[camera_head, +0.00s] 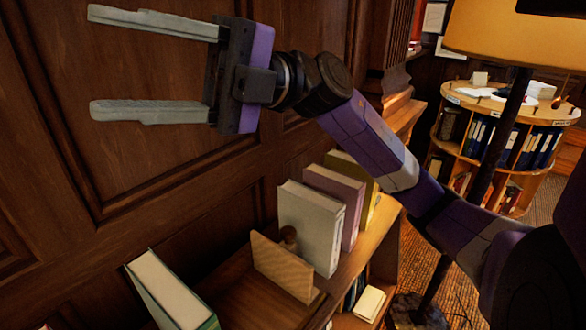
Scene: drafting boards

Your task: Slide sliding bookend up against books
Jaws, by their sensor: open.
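My gripper (150,68) is in the upper left, with its two grey fingers wide apart and nothing between them. It is well above and to the left of the shelf items, in front of the wood panelling.
A green-covered book (168,290) leans at the lower left. Bare wooden top (235,300) shows left of the bookend. A dark panelled wall (120,190) rises behind. A round bookcase (480,125) and a yellow lampshade (520,35) are at the right.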

